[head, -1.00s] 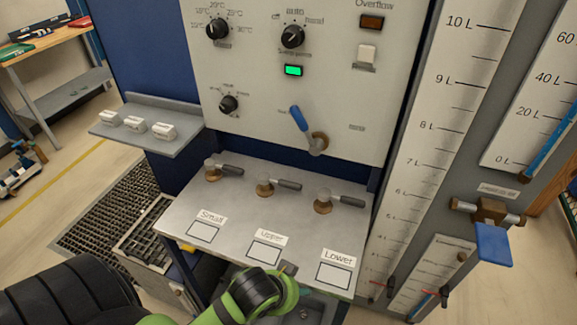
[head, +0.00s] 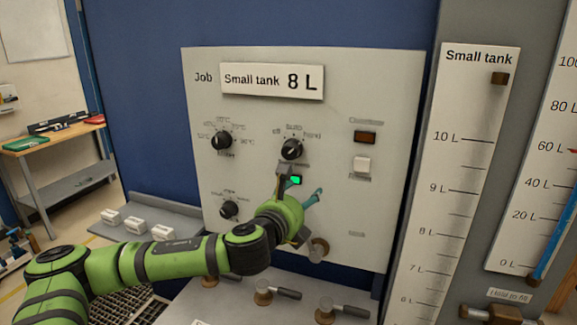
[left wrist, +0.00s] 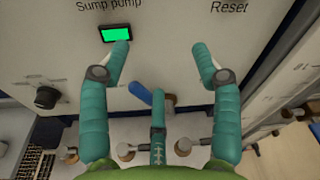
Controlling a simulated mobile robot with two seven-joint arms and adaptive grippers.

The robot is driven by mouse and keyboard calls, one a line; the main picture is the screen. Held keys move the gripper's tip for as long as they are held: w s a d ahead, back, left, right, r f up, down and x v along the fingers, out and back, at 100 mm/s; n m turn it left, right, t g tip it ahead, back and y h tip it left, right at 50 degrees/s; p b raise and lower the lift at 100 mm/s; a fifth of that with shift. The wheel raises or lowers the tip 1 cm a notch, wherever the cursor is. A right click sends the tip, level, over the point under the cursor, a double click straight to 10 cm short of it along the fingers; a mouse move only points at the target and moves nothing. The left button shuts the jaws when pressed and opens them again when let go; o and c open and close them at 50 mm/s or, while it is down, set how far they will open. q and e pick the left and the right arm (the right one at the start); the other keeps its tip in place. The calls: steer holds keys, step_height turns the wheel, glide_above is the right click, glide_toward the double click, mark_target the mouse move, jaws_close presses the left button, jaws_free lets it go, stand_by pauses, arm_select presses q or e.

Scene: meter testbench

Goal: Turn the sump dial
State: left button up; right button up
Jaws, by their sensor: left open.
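The sump dial (head: 291,149) is a black round knob on the white panel, with off, auto and hand marks around it; its exact setting is too small to tell. In the head view my left gripper (head: 302,184) is just below the dial, in front of the panel, its teal fingers spread and empty. In the left wrist view the open fingers (left wrist: 161,50) point at the panel below the "Sump pump" label. The dial itself is outside that view. My right gripper is not in view.
A lit green lamp (head: 296,180) is under the dial. A blue-handled valve (left wrist: 141,94) lies behind my fingers. Another black knob (head: 221,140) is to the left; the overflow lamp (head: 365,138) and white reset button (head: 362,165) are to the right. Lever valves (head: 277,290) stand below.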

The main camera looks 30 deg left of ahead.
arm_select(q)
steer(key=m+t+y, duration=0.1)
steer(key=m, duration=0.1)
glide_toward(289, 154)
steer(key=x, duration=0.2)
steer(key=shift+y, duration=0.4)
steer(key=p+x, duration=0.3)
steer(key=x, duration=0.4)
steer(key=shift+w, duration=0.3)
steer(key=shift+f, duration=0.1)
